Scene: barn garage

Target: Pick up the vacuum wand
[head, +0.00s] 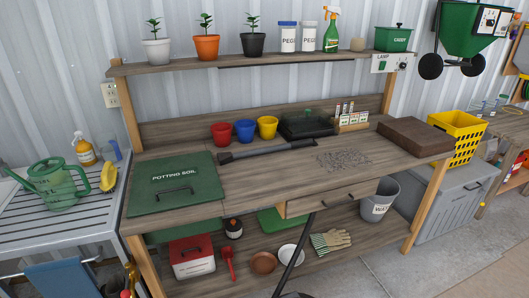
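The vacuum wand (265,152) appears to be the long dark grey tube lying across the middle of the potting bench top (275,178). Its wider flat black end (226,157) points left, near the green potting soil lid. Its other end (312,144) lies to the right, in front of the black tray. Neither of my grippers is in view, so nothing shows whether they are open or shut.
Red, blue and yellow pots (244,130) stand behind the wand. A thin dark pole (296,254) slants up before the bench; the drawer (330,198) looks slightly open.

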